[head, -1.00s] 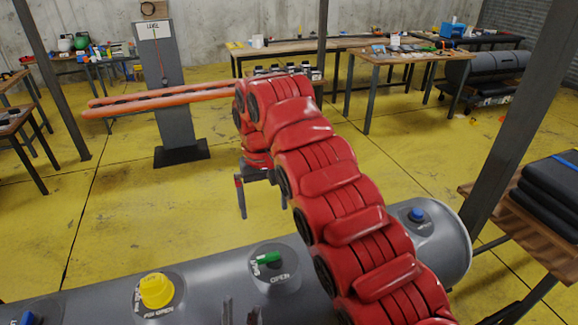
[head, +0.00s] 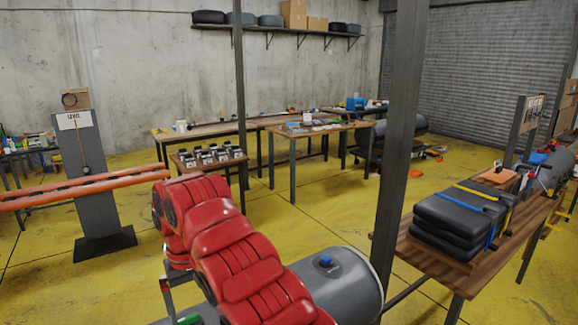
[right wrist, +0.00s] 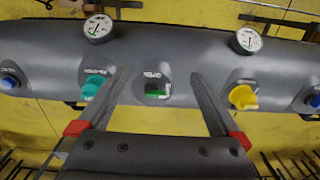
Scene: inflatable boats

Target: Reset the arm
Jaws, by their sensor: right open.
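My red right arm (head: 235,250) reaches over the grey inflatable tube (head: 345,290) in the head view. Its gripper is mostly cut off or hidden there. In the right wrist view my right gripper (right wrist: 158,76) is open, its two fingers spread apart with nothing held. Between the fingers shows a round valve with a green handle (right wrist: 158,94) on the grey tube, labelled OPEN. A teal knob (right wrist: 93,85) lies left of the fingers and a yellow knob (right wrist: 243,97) right of them. My left gripper is in neither view.
Two gauges (right wrist: 97,27) stand along the tube's upper side in the wrist view. A wooden table (head: 465,262) with stacked black pads stands right. A dark post (head: 402,130) rises beside it. An orange tube (head: 80,187) and the LEVEL stand (head: 92,180) are left. Yellow floor lies open between.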

